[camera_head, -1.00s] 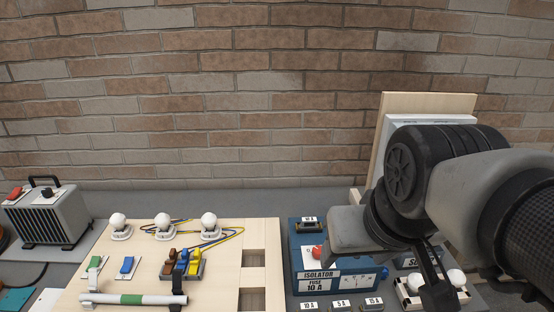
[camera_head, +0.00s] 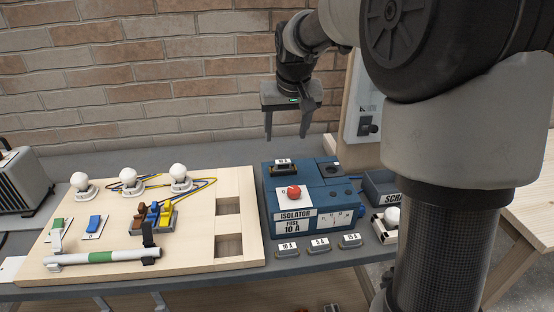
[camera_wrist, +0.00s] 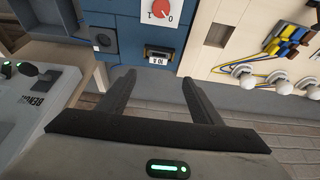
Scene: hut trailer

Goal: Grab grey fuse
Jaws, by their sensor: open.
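Three small grey fuses lie in a row on the bench in front of the blue isolator box (camera_head: 335,197): one marked 10 A (camera_head: 287,250), one 5 A (camera_head: 319,245) and one 15 A (camera_head: 350,241). Another fuse marked 10 A (camera_head: 284,168), dark-bodied, sits in the top of the box behind the red switch (camera_head: 294,192). My gripper (camera_head: 286,136) is open and empty, fingers down, above and behind that fuse. In the wrist view the same fuse (camera_wrist: 158,56) shows just beyond and between my open fingertips (camera_wrist: 158,80), apart from them.
A wooden board (camera_head: 110,262) with white bulbs, wires and a white-green tube lies left of the box. A dark bin (camera_head: 380,187) and a white bulb holder (camera_head: 386,224) stand to its right. The brick wall (camera_head: 130,80) is close behind. A grey heater-like unit (camera_head: 22,182) is far left.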

